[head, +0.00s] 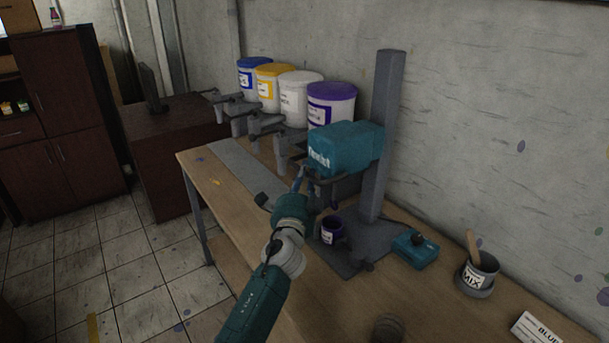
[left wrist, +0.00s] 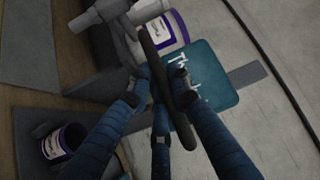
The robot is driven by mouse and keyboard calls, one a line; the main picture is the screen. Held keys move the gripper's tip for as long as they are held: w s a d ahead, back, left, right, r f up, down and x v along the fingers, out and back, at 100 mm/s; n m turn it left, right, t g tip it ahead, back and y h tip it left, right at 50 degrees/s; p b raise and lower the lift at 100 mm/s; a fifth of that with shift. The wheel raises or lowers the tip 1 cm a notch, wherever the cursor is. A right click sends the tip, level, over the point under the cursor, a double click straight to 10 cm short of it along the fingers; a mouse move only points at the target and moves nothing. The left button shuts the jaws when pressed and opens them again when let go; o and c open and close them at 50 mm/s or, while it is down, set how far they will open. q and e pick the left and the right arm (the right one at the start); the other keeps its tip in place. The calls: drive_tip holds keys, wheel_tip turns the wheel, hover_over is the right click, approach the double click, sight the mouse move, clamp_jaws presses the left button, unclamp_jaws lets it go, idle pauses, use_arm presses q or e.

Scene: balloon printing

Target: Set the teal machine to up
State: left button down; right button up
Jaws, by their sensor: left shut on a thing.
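The teal machine (head: 345,150) is a boxy head on a tall grey post (head: 384,140), well above its grey base plate (head: 345,258). Its teal face with white lettering also shows in the left wrist view (left wrist: 212,82). A dark handle bar (left wrist: 160,70) runs in front of the face. My left gripper (head: 301,176) is at the front of the machine, below its lettering. In the left wrist view, its blue fingers (left wrist: 165,95) are closed around the dark bar. The fingertips are partly hidden by the bar. My right gripper is not in view.
A small purple-labelled cup (head: 332,230) stands on the base plate below the machine. Several paint buckets (head: 331,104) stand along the wall. A teal box with a dark knob (head: 415,249) and a MIX cup (head: 478,275) sit to the right on the wooden table (head: 310,300).

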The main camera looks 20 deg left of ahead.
use_arm(q)
drive_tip(key=shift+r, duration=0.4)
drive_tip(key=c, duration=1.8)
unclamp_jaws()
drive_tip(key=shift+w, duration=0.1)
drive_tip(key=shift+c, duration=0.2)
drive_tip(key=shift+s+f, duration=0.1)
drive_tip(key=shift+s, duration=0.1)
drive_tip(key=s+d+f, duration=0.2)
drive_tip(key=s, duration=0.9)
drive_tip(key=shift+s, duration=0.25)
